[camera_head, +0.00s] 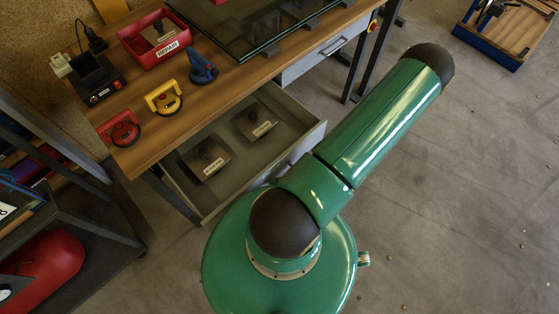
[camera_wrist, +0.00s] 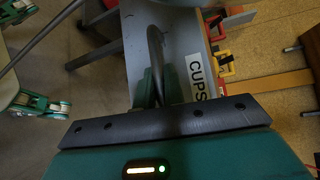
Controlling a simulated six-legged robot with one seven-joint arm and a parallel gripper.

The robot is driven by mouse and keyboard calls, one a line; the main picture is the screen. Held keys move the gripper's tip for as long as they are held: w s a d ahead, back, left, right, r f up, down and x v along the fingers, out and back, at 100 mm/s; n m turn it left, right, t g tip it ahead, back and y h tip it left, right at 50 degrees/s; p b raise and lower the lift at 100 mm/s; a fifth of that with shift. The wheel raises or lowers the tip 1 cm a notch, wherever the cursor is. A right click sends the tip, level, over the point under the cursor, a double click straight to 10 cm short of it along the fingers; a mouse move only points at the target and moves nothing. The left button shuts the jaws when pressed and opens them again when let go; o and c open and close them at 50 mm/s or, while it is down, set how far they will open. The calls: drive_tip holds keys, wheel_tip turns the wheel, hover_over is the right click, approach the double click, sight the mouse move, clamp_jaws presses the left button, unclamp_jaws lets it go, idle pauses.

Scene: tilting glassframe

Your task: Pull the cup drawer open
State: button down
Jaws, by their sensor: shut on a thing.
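The cup drawer (camera_head: 222,193) stands pulled out from under the wooden workbench (camera_head: 137,147) in the head view. Two dark blocks (camera_head: 205,156) with round knobs lie inside it. In the wrist view, the drawer's grey front (camera_wrist: 190,42) carries a "CUPS" label (camera_wrist: 196,77) and a curved dark handle (camera_wrist: 155,45). My gripper (camera_wrist: 152,88) is shut on the handle; its green fingers show at the lower part of the bar. In the head view my green arm hides the gripper and most of the handle.
On the bench are a red REPAIR bin (camera_head: 150,45), red, yellow and blue suction lifters (camera_head: 164,99), a black charger (camera_head: 97,84) and a glass pane (camera_head: 262,20). A second drawer (camera_head: 322,50) is closed. Open floor lies right; a dark shelf stands left.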

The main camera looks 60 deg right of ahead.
drive_tip(key=c, duration=1.8)
unclamp_jaws()
drive_tip(key=shift+o, duration=0.2)
drive_tip(key=v, duration=1.3)
drive_tip(key=shift+s+d+r, duration=0.2)
drive_tip(key=shift+s, duration=0.1)
